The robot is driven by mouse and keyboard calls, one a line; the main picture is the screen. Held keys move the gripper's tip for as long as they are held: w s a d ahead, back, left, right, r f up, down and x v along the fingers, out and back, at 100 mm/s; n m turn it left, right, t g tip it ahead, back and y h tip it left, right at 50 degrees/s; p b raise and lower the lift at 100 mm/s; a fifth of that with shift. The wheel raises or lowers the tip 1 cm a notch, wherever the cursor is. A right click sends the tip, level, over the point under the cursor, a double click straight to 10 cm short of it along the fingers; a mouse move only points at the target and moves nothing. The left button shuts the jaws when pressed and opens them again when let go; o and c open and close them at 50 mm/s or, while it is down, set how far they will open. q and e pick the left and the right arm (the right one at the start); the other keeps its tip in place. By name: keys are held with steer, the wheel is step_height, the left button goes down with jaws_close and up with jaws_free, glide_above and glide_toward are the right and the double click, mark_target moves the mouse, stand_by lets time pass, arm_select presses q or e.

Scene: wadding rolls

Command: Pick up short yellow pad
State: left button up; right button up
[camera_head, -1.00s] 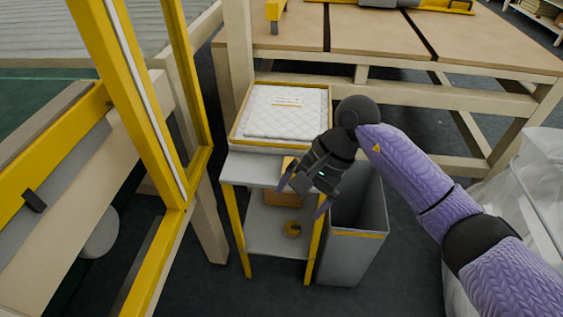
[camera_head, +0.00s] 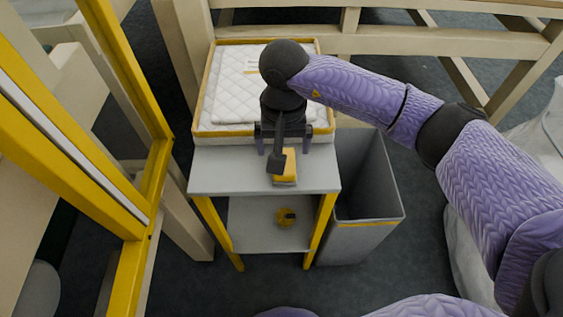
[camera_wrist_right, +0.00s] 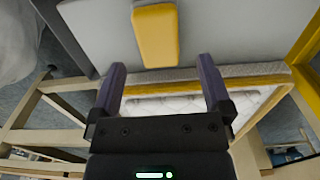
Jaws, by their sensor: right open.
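The short yellow pad (camera_head: 288,177) lies on the grey top of the small table (camera_head: 225,173), near the middle of its right half. It has a yellow body with a pale edge. A dark part of my right arm hides some of it in the head view. My right gripper (camera_head: 283,150) is open and empty, pointing down over the table just behind the pad. In the right wrist view, the yellow pad (camera_wrist_right: 155,38) lies just beyond the open fingertips (camera_wrist_right: 161,64), roughly centred between them and apart from them. My left gripper is not in view.
A wooden tray (camera_head: 203,103) with quilted white wadding (camera_head: 235,90) stands right behind the tabletop. A tall grey bin (camera_head: 365,205) stands at the right. A yellow tape-like item (camera_head: 285,217) is on the lower shelf. A yellow frame (camera_head: 130,110) rises at the left.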

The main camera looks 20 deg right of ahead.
mark_target(289, 178)
steer(key=f, duration=0.1)
steer(key=f+b, duration=0.1)
steer(key=f, duration=0.1)
steer(key=f+b, duration=0.1)
steer(key=f, duration=0.1)
steer(key=shift+s, duration=0.25)
steer(key=shift+r, duration=0.1)
steer(key=c, duration=1.2)
